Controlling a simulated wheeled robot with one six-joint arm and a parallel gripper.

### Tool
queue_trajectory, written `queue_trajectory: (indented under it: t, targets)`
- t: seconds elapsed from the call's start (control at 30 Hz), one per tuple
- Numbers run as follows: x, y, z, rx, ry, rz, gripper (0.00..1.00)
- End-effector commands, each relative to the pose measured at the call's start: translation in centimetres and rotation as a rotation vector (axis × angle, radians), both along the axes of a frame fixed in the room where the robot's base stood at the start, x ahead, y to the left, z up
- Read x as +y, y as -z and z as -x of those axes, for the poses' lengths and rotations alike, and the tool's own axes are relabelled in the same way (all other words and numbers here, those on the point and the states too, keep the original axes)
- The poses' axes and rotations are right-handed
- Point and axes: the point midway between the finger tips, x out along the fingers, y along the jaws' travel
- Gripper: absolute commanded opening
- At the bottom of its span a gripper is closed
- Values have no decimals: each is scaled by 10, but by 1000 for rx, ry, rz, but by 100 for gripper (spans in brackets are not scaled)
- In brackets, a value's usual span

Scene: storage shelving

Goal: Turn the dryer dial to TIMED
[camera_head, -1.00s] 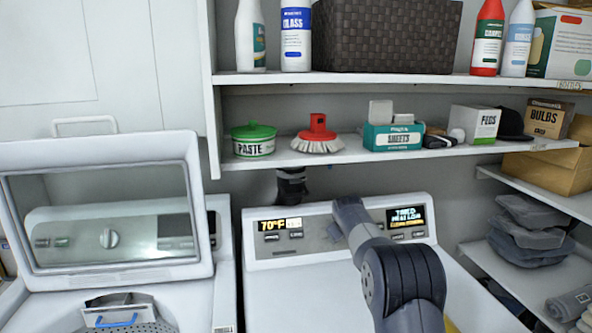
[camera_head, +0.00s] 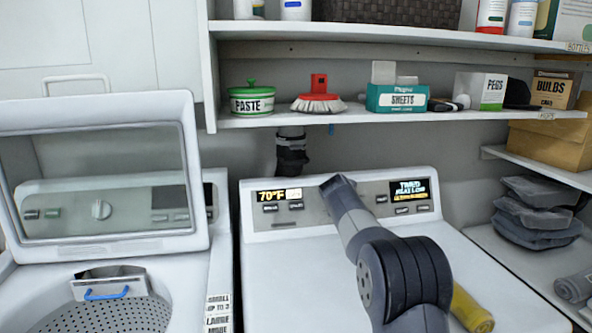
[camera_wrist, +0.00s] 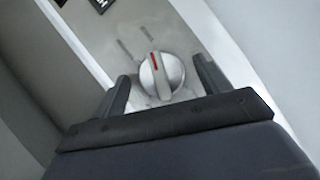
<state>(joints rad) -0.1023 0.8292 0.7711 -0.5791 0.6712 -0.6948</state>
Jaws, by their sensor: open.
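The dryer dial (camera_wrist: 162,76) is a round silver knob with a raised grip and a red pointer mark. It shows in the wrist view; in the head view my arm hides it. My gripper (camera_wrist: 162,70) is open, with one dark finger on each side of the dial. I cannot tell whether the fingers touch it. The dryer's panel (camera_head: 297,222) has a left display (camera_head: 278,196) reading 70°F. The right display (camera_head: 410,190) seems to read TIMED and HEAT LOW on its upper lines; its lower yellow line is not legible.
An open washer (camera_head: 110,255) stands left of the dryer. The shelf (camera_head: 345,117) above holds a paste tub (camera_head: 252,102), a red brush (camera_head: 319,99) and several boxes. A yellow rolled item (camera_head: 470,308) lies on the dryer's top. Folded grey cloths (camera_head: 537,207) sit on the right.

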Motion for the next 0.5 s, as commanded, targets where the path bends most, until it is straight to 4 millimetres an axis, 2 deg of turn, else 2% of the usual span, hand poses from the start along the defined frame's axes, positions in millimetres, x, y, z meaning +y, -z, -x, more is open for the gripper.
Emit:
queue_trajectory:
  t: [0.03,0.5]
  targets:
    - [1,5,0,-6,-11,22,71]
    - [0,6,1,-47,-110,231,71]
